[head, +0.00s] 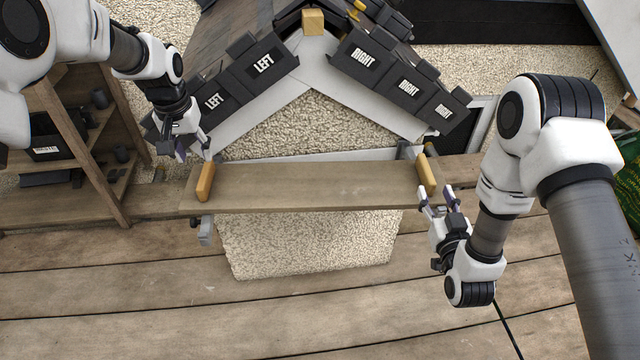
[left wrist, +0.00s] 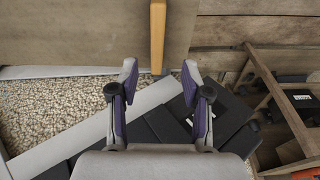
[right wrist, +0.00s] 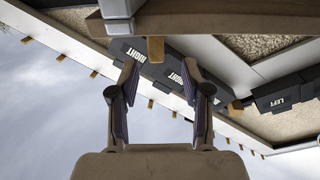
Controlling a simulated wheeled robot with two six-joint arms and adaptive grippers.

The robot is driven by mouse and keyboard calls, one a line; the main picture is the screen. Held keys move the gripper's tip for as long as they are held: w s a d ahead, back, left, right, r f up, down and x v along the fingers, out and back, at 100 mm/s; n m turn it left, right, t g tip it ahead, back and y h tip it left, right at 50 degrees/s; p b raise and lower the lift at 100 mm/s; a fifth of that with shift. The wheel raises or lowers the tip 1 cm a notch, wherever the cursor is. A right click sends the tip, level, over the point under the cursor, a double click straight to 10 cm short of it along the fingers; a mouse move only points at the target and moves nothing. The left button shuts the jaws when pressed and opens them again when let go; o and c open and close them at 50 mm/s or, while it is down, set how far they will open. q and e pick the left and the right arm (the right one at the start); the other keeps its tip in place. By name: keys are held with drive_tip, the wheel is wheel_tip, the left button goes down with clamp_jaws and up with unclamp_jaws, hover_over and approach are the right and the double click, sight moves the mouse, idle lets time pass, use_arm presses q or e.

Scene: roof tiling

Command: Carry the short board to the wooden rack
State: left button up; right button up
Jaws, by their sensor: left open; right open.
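The short board (head: 318,187) lies level across the front of the small house, on grey brackets. It has a yellow wooden grip at its left end (head: 205,181) and one at its right end (head: 427,175). My left gripper (head: 193,152) is open just behind the left grip, which shows ahead between its fingers in the left wrist view (left wrist: 158,36). My right gripper (head: 437,192) is open close to the right grip, which shows between its fingertips in the right wrist view (right wrist: 155,49). Neither gripper holds anything. The wooden rack (head: 92,145) stands at left.
The small house's roof carries dark tiles marked LEFT (head: 263,63) and RIGHT (head: 363,56), with a yellow block (head: 313,21) at the ridge. A dark box (head: 46,147) and small dark items are on the rack's shelves. The plank floor (head: 300,310) in front is clear.

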sight(204, 173)
use_arm(q)
drive_tip(key=shift+d+f, duration=0.25)
drive_tip(key=shift+f, duration=0.1)
use_arm(e)
drive_tip(key=shift+w+d, duration=0.2)
drive_tip(key=shift+w, duration=0.2)
use_arm(q)
drive_tip(key=f, duration=0.4)
drive_tip(key=w+f, duration=0.1)
drive_tip(key=f, duration=0.2)
drive_tip(key=shift+w, duration=0.1)
use_arm(e)
drive_tip(key=w, duration=0.7)
drive_tip(key=shift+a+f, duration=0.1)
use_arm(q)
clamp_jaws()
use_arm(e)
clamp_jaws()
